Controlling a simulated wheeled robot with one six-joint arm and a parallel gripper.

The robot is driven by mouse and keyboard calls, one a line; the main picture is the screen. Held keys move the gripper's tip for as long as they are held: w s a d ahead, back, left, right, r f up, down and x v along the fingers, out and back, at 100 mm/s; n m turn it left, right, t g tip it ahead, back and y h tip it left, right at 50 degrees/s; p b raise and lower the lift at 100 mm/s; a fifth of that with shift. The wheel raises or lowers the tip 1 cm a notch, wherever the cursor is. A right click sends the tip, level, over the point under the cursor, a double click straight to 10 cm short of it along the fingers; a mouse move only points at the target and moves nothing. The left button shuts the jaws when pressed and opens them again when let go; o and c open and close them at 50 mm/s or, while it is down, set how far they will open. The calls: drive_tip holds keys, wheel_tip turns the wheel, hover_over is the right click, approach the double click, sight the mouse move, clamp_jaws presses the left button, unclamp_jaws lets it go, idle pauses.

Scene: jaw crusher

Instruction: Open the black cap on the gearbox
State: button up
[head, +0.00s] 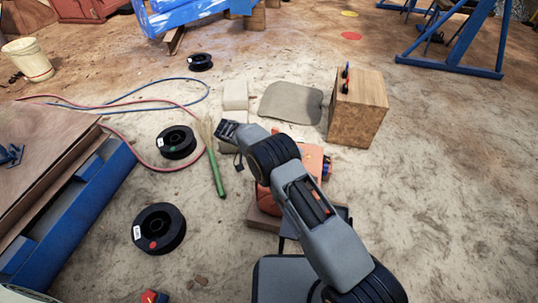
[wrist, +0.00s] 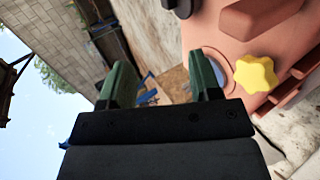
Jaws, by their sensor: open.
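The gearbox, an orange-red housing, stands partly behind my arm in the head view (head: 313,160). In the wrist view the gearbox (wrist: 225,50) fills the upper right, with a yellow star-shaped knob (wrist: 256,73) on it. A dark rounded part (wrist: 179,7), cut off by the top edge, is at the housing's left edge; it may be the black cap, but I cannot tell. My gripper (wrist: 160,80) is open, its two green fingers apart with nothing between them. The right finger overlaps the housing in the picture; contact cannot be told. In the head view my gripper (head: 227,131) is left of the gearbox.
A wooden box (head: 358,110) stands right of the gearbox. A green-handled brush (head: 217,170), black spools (head: 159,228) and red and blue hoses lie to the left. A blue-framed bench (head: 75,200) is at far left. The ground at right is mostly clear.

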drive_tip(key=s+d+r+n+y+p, duration=0.15)
drive_tip(key=d+r+p, duration=0.35)
drive_tip(key=r, duration=0.6)
drive_tip(key=s+d+r+y+p, duration=0.25)
drive_tip(key=r+p, duration=0.35)
drive_tip(key=r, duration=0.5)
drive_tip(key=s+d+r+y+p, duration=0.25)
drive_tip(key=r+p, duration=0.35)
drive_tip(key=r, duration=0.5)
drive_tip(key=s+d+r+t+y+p, duration=0.2)
drive_tip(key=s+d+r+t+p, duration=0.1)
drive_tip(key=s+r+p, duration=0.5)
drive_tip(key=s+d+r+t+y+p, duration=0.3)
drive_tip(key=s+r+p, duration=0.5)
drive_tip(key=r, duration=0.4)
drive_tip(key=shift+s+d+r+n+p, duration=0.2)
drive_tip(key=shift+d+n+p, duration=0.1)
drive_tip(key=shift+d+n, duration=0.2)
drive_tip(key=shift+s, duration=0.15)
drive_tip(key=shift+c, duration=0.3)
